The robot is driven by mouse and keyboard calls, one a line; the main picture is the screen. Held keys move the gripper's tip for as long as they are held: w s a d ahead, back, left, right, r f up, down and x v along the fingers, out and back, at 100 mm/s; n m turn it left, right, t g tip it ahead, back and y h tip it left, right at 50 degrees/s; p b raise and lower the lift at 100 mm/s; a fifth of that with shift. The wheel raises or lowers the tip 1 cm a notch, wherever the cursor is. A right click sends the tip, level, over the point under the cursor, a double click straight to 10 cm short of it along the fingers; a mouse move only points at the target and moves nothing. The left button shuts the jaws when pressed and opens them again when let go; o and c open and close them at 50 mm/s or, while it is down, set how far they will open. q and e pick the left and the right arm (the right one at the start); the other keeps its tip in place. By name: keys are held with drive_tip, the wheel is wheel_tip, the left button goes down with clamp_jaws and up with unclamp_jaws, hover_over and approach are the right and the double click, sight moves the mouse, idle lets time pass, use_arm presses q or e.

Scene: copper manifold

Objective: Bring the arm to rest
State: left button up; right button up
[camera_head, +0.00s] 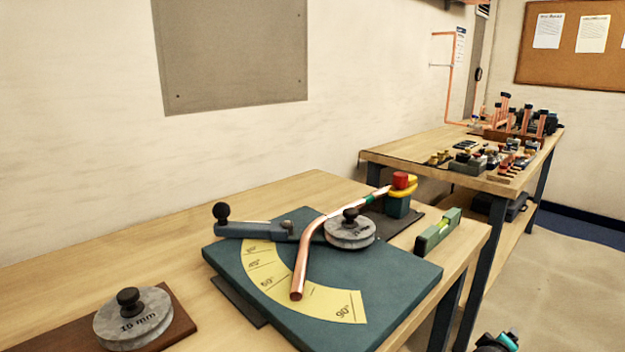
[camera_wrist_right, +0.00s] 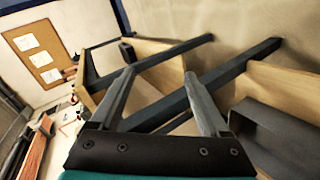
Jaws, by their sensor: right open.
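My right gripper (camera_wrist_right: 160,76) is open and empty in the right wrist view, its two grey fingers apart, with table legs and floor beyond them. Part of my right arm shows at the bottom edge of the head view, right of the near bench and clear of it. My left gripper is not in view. A bent copper tube (camera_head: 301,265) lies across the teal bending board (camera_head: 400,275), passing the grey round former (camera_head: 350,232). The tube's near end points at the yellow angle scale (camera_head: 262,270). Its far end reaches towards the red-topped clamp (camera_head: 400,181).
A lever with a black knob (camera_head: 221,212) lies at the board's back left. A 10 mm former (camera_head: 133,318) sits on a brown base at front left. A green level (camera_head: 437,232) stands right of the board. A second bench (camera_head: 400,150) holds several fittings. Floor at right is clear.

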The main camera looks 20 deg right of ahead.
drive_tip(key=s+a+f+n+g+y, duration=0.1)
drive_tip(key=s+a+f+g+y, duration=0.2)
drive_tip(key=s+f, duration=0.9)
drive_tip(key=s+a+f+n+y, duration=0.2)
drive_tip(key=s+a+f, duration=0.2)
drive_tip(key=s+f, duration=0.8)
drive_tip(key=s+a+f+m+y, duration=0.1)
drive_tip(key=s+a+f+y, duration=0.2)
drive_tip(key=a, duration=1.2)
drive_tip(key=s+a+f+m+y, duration=0.2)
drive_tip(key=a, duration=1.3)
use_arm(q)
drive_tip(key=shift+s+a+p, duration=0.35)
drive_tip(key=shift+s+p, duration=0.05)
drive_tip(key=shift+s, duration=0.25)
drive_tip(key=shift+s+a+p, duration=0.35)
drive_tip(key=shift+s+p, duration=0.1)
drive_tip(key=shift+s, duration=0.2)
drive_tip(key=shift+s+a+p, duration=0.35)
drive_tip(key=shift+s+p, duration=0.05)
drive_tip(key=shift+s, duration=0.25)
use_arm(e)
drive_tip(key=shift+n, duration=0.3)
drive_tip(key=shift+s+d+f, duration=0.1)
drive_tip(key=shift+s+d, duration=0.6)
drive_tip(key=shift+s, duration=0.25)
drive_tip(key=shift+s+d+f, duration=0.1)
drive_tip(key=shift+s+d, duration=0.55)
drive_tip(key=shift+s, duration=0.25)
